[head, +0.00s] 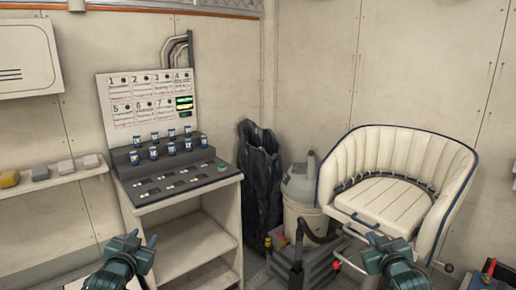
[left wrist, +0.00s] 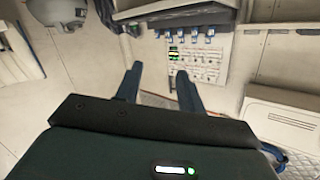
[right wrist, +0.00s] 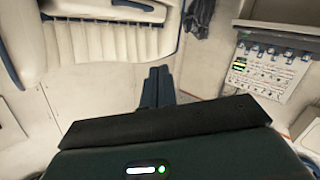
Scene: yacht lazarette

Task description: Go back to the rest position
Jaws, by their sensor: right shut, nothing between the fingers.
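My left gripper (head: 143,239) is at the lower left of the head view, in front of the white cabinet. In the left wrist view its two fingers (left wrist: 160,82) stand apart with nothing between them. My right gripper (head: 372,238) is at the lower right of the head view, in front of the white seat. In the right wrist view its fingers (right wrist: 159,78) are together with nothing held. Both grippers appear clear of the things around them.
A cabinet with a dark console (head: 180,182) holds several blue-and-white cylinders below a numbered panel (head: 140,100). A dark bag (head: 260,175), a pale bucket (head: 303,218) and a white padded seat (head: 380,198) stand to its right. A shelf (head: 60,178) with small blocks is at left.

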